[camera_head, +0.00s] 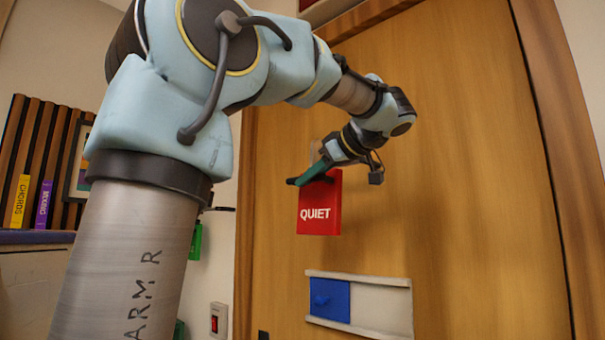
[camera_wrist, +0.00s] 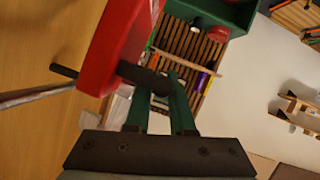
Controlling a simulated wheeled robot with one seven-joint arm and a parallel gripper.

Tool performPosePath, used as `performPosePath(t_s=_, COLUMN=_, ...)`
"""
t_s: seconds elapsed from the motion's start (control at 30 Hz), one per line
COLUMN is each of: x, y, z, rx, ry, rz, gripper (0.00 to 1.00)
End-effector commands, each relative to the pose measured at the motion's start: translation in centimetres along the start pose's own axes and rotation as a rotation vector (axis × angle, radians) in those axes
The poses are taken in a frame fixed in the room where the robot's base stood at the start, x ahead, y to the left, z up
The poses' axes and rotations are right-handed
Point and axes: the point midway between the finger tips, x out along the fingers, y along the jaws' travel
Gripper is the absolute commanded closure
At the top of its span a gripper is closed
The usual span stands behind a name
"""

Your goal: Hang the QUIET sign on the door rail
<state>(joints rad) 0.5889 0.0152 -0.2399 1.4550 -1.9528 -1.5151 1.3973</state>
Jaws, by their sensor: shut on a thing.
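The red QUIET sign (camera_head: 319,212) hangs upright in front of the wooden door in the head view, its white lettering facing me. My gripper (camera_head: 306,178) is shut at its top, with a green finger across the upper edge. In the wrist view the sign (camera_wrist: 112,40) fills the upper left, and a dark bar sticks out on both sides of it. My gripper's green fingers (camera_wrist: 160,92) close at the right end of that bar. A pale rail (camera_head: 380,306) with a blue panel (camera_head: 329,300) is on the door below the sign. The sign appears apart from this rail.
The wooden door (camera_head: 460,200) fills the right, with its frame at both sides. A switch with a red rocker (camera_head: 217,320) is on the wall left of the door. A shelf with yellow and purple books (camera_head: 42,205) stands at the far left.

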Motion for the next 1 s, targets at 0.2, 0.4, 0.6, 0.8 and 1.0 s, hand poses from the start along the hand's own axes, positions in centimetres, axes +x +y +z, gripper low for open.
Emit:
performPosePath(t_s=0.2, x=0.1, y=1.7, z=0.3, rx=0.001, ry=0.0, rz=0.001, gripper=1.0)
performPosePath(t_s=0.4, x=0.3, y=3.2, z=0.7, rx=0.0, ry=0.001, rz=0.001, gripper=1.0)
performPosePath(t_s=0.6, x=0.5, y=4.6, z=1.1, rx=0.001, ry=0.0, rz=0.001, gripper=1.0)
performPosePath(t_s=0.8, x=0.6, y=6.1, z=1.5, rx=0.001, ry=0.001, rz=0.0, gripper=1.0)
performPosePath(t_s=1.0, x=1.1, y=6.5, z=2.6, rx=-0.001, ry=0.002, rz=0.0, gripper=1.0)
